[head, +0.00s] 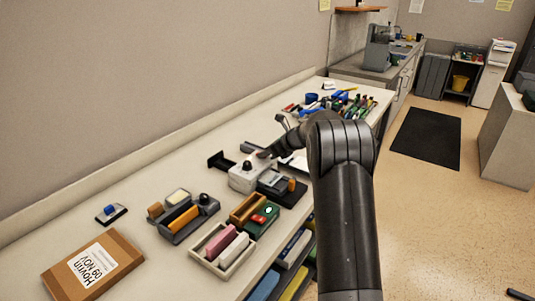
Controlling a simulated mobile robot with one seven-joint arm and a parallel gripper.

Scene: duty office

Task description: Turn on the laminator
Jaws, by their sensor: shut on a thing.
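A light grey box-shaped machine (243,178) with a dark knob on top stands on the long bench, left of my arm. It may be the laminator; no label is readable. My gripper (266,154) is small and dark in this view, pointing down and left at the machine's top right side. Its jaws are shut on a small part there. The exact part and the fingertips are too small to make out. My arm hides the bench to the right of the machine.
The bench (150,190) runs along the wall. Coloured tools (359,103) crowd the far end. The floor at right is open.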

